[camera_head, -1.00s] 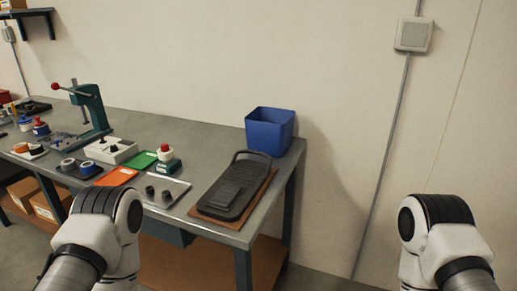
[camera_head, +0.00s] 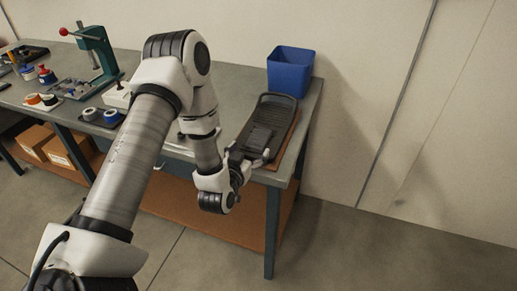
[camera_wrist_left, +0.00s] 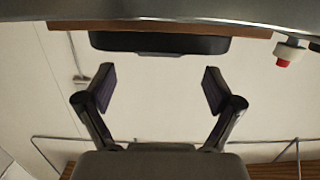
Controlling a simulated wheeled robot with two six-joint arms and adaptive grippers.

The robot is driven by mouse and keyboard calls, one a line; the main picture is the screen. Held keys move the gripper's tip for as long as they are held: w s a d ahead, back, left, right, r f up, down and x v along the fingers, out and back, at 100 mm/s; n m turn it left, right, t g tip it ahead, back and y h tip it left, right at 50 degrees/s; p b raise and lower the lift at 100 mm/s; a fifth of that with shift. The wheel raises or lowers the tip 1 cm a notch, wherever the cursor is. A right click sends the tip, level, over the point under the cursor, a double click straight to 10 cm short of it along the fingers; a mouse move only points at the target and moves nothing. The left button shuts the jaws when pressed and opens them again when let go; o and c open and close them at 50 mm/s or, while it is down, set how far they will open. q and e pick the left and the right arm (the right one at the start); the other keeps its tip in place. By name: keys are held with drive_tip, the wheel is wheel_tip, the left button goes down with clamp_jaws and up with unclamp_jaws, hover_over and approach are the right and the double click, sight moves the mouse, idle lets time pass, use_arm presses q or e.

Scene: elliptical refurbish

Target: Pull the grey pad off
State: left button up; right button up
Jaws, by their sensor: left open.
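The grey pad (camera_head: 260,136) is a dark ribbed piece lying on a long dark foot pedal (camera_head: 279,103) with a raised looped rim at its far end. The pedal lies on a brown board at the right end of the workbench. My left gripper (camera_head: 249,156) is at the near end of the pedal, its fingers open and empty. In the left wrist view the gripper (camera_wrist_left: 158,82) is spread, with a dark end of the pedal (camera_wrist_left: 160,43) beyond the fingertips. I cannot tell whether it touches the pad. My right gripper is out of view.
A blue bin (camera_head: 290,72) stands behind the pedal at the bench's back right corner. A green press (camera_head: 98,52) and small parts trays (camera_head: 43,101) are to the left. My left arm hides part of the bench (camera_head: 230,90). Floor to the right is clear.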

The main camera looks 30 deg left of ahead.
sight(258, 138)
use_arm(q)
drive_tip(key=p+x, duration=0.1)
drive_tip(key=x, duration=0.5)
drive_tip(key=shift+r, duration=0.1)
drive_tip(key=shift+w, duration=0.25)
drive_tip(key=shift+s, duration=0.1)
drive_tip(key=c, duration=1.6)
drive_tip(key=shift+r, duration=0.15)
drive_tip(key=shift+r+p, duration=0.25)
drive_tip(key=shift+p, duration=0.25)
drive_tip(key=shift+r+p, duration=1.5)
drive_tip(key=shift+r, duration=0.6)
